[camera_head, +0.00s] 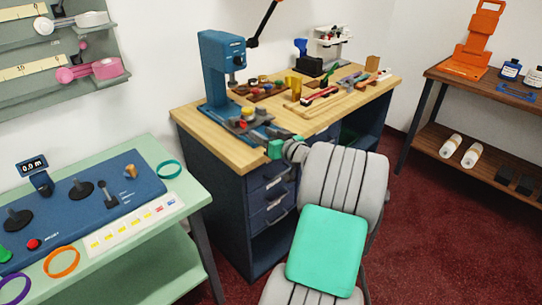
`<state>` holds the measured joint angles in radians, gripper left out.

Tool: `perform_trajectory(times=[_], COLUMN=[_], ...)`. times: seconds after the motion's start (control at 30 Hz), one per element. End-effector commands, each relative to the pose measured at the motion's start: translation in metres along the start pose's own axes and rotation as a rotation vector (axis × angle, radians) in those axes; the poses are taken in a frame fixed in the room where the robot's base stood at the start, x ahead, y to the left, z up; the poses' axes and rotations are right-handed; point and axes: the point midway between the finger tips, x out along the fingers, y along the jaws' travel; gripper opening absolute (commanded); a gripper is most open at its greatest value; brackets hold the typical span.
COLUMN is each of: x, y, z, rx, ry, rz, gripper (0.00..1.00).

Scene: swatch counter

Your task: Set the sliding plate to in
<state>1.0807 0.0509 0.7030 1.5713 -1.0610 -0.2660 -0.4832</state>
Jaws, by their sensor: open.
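A blue press (222,75) stands on the wooden workbench (215,148). At its foot is a blue and grey plate (240,124) with small round parts on it, which looks like the sliding plate. Whether it sits in or out is too small to tell. My gripper (280,148) is at the bench's front edge, to the right of and nearer than the plate. A small green block shows at its tip, and I cannot tell whether it is part of my gripper. The jaws look open, but my grey arm hides much of them.
The bench behind holds coloured pots, a yellow cup (294,87) and a tray of tools (335,94). A green table (190,195) with a blue control panel (75,205) stands at the left. A brown shelf (470,100) stands at the right. Red floor lies clear between.

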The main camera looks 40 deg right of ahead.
Motion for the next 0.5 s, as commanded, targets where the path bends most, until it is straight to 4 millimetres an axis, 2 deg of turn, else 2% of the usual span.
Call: perform_trajectory(times=[0.03, 0.1, 0.13, 0.27, 0.5], x=[-0.009, -0.019, -0.021, -0.012, 0.033], y=[0.031, 0.053, 0.058, 0.062, 0.066], z=[0.021, 0.020, 0.019, 0.011, 0.004], rx=[0.019, 0.030, 0.033, 0.034, 0.035], ry=[0.058, 0.120, 0.134, 0.151, 0.148], rz=[0.035, 0.064, 0.070, 0.075, 0.075], gripper=[0.44, 0.44, 0.44, 0.44, 0.44])
